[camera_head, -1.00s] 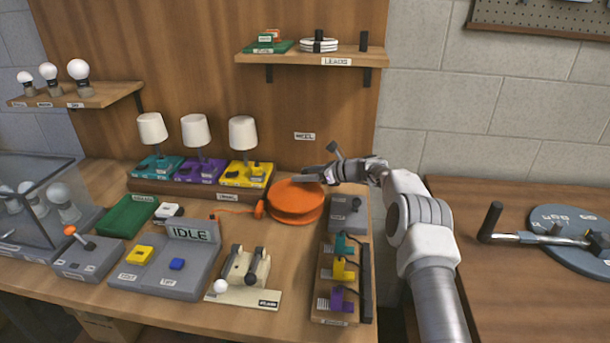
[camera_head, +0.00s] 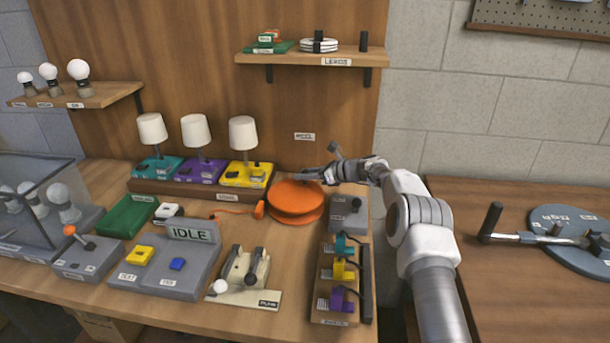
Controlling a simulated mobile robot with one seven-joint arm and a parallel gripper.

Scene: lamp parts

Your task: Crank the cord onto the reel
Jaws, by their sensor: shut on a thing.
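The orange reel (camera_head: 297,198) stands on the workbench, right of the lamps and below the small wall label. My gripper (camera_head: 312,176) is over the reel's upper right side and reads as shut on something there. The crank handle is hidden by the gripper, so I cannot tell it apart. An orange cord (camera_head: 236,211) lies on the bench to the left of the reel, ending near an orange plug-like piece (camera_head: 260,209). How much cord is on the reel is hidden.
Three lamps (camera_head: 197,150) stand behind left of the reel. A grey box (camera_head: 348,213) and a rack of coloured plugs (camera_head: 338,282) stand right of it. A grey IDLE panel (camera_head: 160,270) and a shelf (camera_head: 310,56) above the reel are also in view.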

